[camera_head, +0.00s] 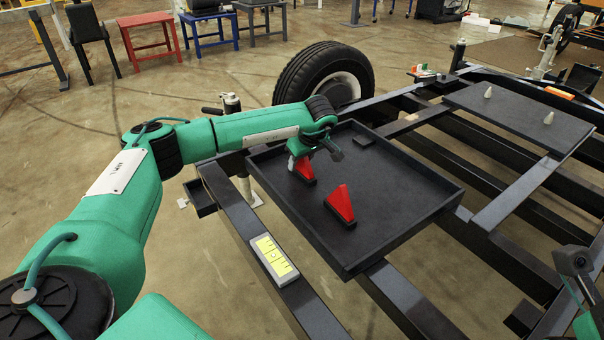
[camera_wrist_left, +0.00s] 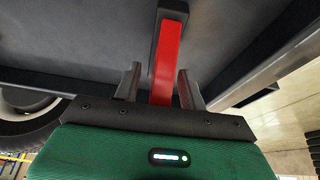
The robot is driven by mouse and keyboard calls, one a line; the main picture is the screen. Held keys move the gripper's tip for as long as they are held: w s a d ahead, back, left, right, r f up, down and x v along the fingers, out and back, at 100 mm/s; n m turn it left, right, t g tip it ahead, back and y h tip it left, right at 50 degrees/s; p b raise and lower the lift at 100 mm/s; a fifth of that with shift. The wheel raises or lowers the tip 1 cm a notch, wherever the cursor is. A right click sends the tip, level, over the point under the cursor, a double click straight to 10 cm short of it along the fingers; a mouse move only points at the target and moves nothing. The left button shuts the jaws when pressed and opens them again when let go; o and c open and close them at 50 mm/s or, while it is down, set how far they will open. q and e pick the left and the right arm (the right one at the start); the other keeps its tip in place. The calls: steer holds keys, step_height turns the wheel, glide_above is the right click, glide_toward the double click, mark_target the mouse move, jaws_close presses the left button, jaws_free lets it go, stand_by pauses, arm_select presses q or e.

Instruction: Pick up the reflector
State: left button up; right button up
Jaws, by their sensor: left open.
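Two red triangular reflectors with dark bases stand in a shallow black tray (camera_head: 400,215). One reflector (camera_head: 306,172) is at the tray's left side, partly hidden by my left gripper (camera_head: 318,154). The other reflector (camera_head: 341,204) stands clear, a little nearer and to the right. In the left wrist view, a red reflector (camera_wrist_left: 165,60) with a dark base lies between the two fingers of my left gripper (camera_wrist_left: 160,88). The fingers are apart, with gaps on both sides of it. Part of my right gripper (camera_head: 573,262) shows at the right edge, its fingers unclear.
The tray rests on a dark metal trailer frame (camera_head: 470,165) with open gaps between its beams. A yellow-and-white device (camera_head: 273,258) lies on the near left beam. A flat board (camera_head: 520,117) with two small pale cones is at the right. A wheel (camera_head: 325,75) stands behind the tray.

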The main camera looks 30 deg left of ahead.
arm_select(q)
steer(key=shift+f, duration=0.25)
steer(key=shift+c, duration=0.2)
jaws_close()
steer(key=shift+r, duration=0.1)
steer(key=shift+r, duration=0.15)
